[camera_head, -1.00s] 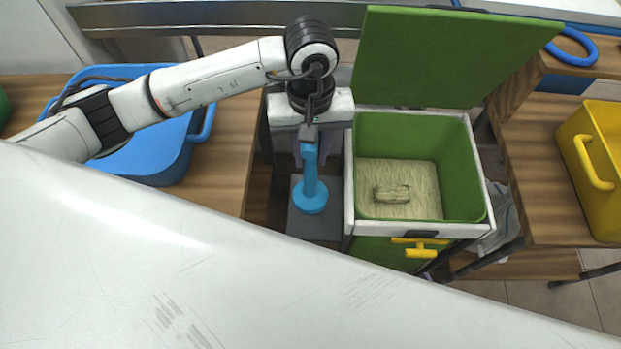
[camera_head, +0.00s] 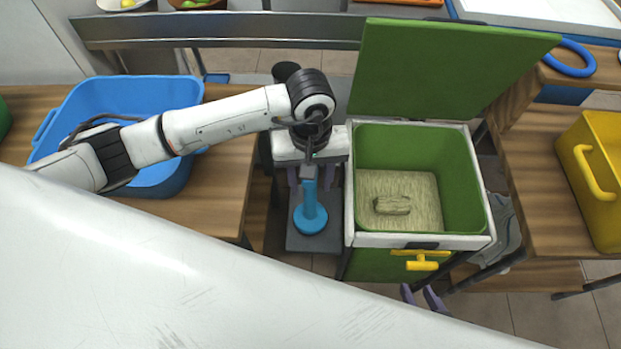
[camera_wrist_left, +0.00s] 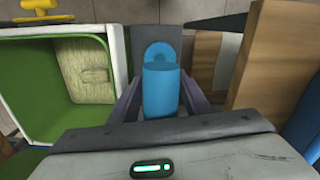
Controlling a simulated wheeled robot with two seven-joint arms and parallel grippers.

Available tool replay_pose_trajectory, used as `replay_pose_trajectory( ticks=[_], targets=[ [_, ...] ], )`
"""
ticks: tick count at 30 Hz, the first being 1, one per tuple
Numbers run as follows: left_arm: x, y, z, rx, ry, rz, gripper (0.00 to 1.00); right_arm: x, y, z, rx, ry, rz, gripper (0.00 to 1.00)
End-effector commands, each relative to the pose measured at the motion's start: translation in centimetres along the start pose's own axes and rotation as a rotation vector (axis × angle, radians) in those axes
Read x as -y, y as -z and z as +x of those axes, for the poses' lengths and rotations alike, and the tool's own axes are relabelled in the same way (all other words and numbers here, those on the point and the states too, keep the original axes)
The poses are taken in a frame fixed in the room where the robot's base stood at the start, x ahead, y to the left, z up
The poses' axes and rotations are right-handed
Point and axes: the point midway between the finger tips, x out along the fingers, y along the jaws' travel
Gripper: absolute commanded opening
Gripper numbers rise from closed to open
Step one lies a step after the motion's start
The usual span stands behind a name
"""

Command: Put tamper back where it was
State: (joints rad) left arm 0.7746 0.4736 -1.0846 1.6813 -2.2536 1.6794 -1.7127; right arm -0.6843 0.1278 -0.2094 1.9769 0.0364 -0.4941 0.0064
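The blue tamper (camera_head: 310,216) stands upright, its round foot on a dark grey plate (camera_head: 300,242) just left of the green-lined press box (camera_head: 465,180). My left gripper (camera_head: 311,184) is over it from above, with purple fingers on either side of the handle. They look spread, with a narrow gap to the handle. In the left wrist view the tamper (camera_wrist_left: 160,90) lies between the fingers. My right gripper (camera_head: 416,289) shows its two purple fingertips in front of the box, apart and empty; the rest of it is hidden behind my white body.
The box's green lid (camera_head: 450,65) stands open, and a pale fibrous block (camera_head: 392,205) lies inside. A yellow handle (camera_head: 421,262) is on its front. A blue bin (camera_head: 75,105) stands left, and a yellow bin (camera_head: 600,140) right, both on wooden tables.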

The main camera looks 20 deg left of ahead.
Motion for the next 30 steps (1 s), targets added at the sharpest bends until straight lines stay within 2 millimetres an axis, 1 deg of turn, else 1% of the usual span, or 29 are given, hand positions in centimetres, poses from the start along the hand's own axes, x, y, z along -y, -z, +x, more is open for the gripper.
replay_pose_trajectory(
  ticks=[8, 11, 13, 17, 24, 27, 30],
  targets=[
    [0.0, 0.0, -0.1, 0.000, 0.000, 0.000, 0.45, 0.1, 0.1, -0.1, -0.002, 0.001, 0.000, 0.31],
    [0.0, 0.0, -0.6, 0.000, -0.001, -0.001, 0.45, 0.1, 0.5, -0.5, -0.002, 0.001, 0.001, 0.31],
    [-0.1, 0.1, -1.2, -0.003, -0.003, 0.000, 0.45, 0.1, 0.4, -0.3, -0.004, 0.001, 0.002, 0.31],
    [-0.1, 0.2, -3.7, -0.006, -0.004, 0.001, 0.45, 0.1, 0.4, -0.3, -0.004, 0.002, 0.002, 0.31],
    [-0.1, 0.1, -8.9, -0.004, -0.002, 0.000, 0.45, 0.1, 0.2, -0.2, -0.003, 0.002, 0.002, 0.31],
    [0.0, 0.1, -10.5, -0.004, -0.002, 0.000, 0.45, 0.1, 0.1, -0.2, -0.002, 0.002, 0.002, 0.31],
    [-0.1, 0.1, -11.6, -0.002, -0.002, 0.000, 0.45, 0.1, 0.1, -0.2, -0.001, 0.002, 0.002, 0.31]
  ],
)
